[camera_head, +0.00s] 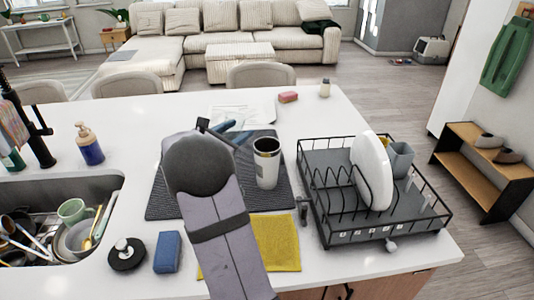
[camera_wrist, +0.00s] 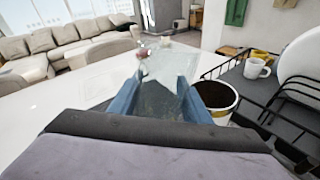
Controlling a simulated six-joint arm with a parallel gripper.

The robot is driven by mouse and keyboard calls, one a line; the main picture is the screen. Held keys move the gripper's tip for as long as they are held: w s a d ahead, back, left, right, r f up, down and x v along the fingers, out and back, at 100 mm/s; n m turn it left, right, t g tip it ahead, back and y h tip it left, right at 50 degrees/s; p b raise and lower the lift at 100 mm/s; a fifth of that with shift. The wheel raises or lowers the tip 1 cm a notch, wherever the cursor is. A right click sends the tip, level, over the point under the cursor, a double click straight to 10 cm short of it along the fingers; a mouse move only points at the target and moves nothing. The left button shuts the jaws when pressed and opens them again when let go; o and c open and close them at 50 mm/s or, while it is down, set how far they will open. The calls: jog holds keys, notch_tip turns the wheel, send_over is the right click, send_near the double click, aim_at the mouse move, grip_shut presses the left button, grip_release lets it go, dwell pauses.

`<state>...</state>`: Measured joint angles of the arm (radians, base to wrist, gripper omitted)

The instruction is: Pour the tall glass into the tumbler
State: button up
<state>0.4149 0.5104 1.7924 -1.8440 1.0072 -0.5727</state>
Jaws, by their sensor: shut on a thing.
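The tall glass (camera_wrist: 158,100) is clear and see-through, between the two blue fingers in the wrist view. My gripper (camera_wrist: 160,82) is shut on it. In the head view my gripper (camera_head: 232,131) is over the dark mat, and the glass is hard to make out; its tilt and contents cannot be told. The tumbler (camera_head: 267,167) is white with a dark mouth and stands upright on the mat, just right of my gripper. The wrist view shows the tumbler (camera_wrist: 214,97) close beside the right finger, its open mouth dark inside.
A black dish rack (camera_head: 340,215) with a white plate (camera_head: 372,172) stands right of the tumbler. A yellow cloth (camera_head: 275,243) and blue sponge (camera_head: 167,252) lie in front. A soap bottle (camera_head: 89,145) and full sink (camera_head: 20,188) are left.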

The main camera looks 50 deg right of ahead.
notch_tip(320, 180, down, 8)
jog(key=w+a+n+h+b, duration=0.1)
jog(key=n+h+b, duration=0.1)
jog(key=b, duration=0.6)
jog(key=shift+n+b, duration=0.4)
